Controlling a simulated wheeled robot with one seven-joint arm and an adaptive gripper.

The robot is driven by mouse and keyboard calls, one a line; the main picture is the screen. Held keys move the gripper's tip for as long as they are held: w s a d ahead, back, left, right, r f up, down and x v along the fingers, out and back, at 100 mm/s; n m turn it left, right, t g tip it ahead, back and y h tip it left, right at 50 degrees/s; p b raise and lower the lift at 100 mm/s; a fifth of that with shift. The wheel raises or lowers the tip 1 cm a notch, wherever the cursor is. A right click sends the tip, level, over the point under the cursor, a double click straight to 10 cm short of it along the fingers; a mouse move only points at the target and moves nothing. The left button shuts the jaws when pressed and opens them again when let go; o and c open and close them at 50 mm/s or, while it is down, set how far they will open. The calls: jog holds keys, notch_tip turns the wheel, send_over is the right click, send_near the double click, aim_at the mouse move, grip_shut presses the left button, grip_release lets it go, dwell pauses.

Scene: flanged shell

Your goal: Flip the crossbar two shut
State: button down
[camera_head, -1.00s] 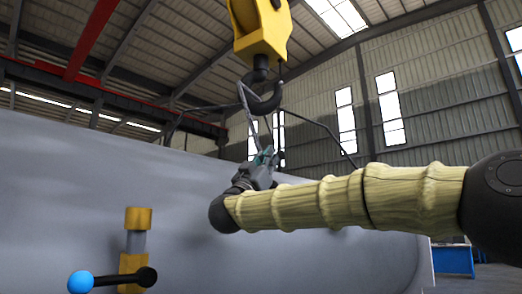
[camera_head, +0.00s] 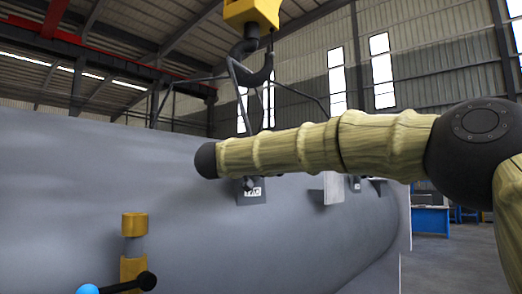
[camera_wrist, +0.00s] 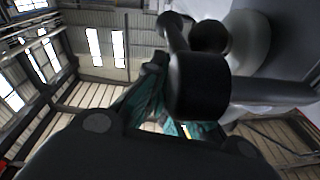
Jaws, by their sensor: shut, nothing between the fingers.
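In the head view a crossbar handle (camera_head: 117,286), dark with a black ball at its right end and a blue knob at its left, crosses a yellow post (camera_head: 133,268) at the lower left. I cannot tell whether it is crossbar two. In the wrist view a dark rod-and-knob part (camera_wrist: 200,85), with balls near its upper end, stands close in front of my gripper (camera_wrist: 168,82). It hides part of the teal fingers. My gripper is shut and empty; whether it touches this part is unclear. In the head view my arm hides the gripper.
The large grey shell (camera_head: 70,190) fills the left and middle. A labelled block (camera_head: 252,191) and a pale plate (camera_head: 334,187) sit on it below my arm. A blue bench (camera_head: 430,220) stands at right, near open floor.

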jog(key=shift+w+d+f, duration=0.15)
dwell(0.5)
jog(key=s+a+r, duration=0.5)
jog(key=s+r, duration=0.1)
jog(key=s, duration=0.2)
jog(key=shift+s+r, duration=0.15)
jog(key=shift+s, duration=0.1)
dwell(0.6)
dwell(0.4)
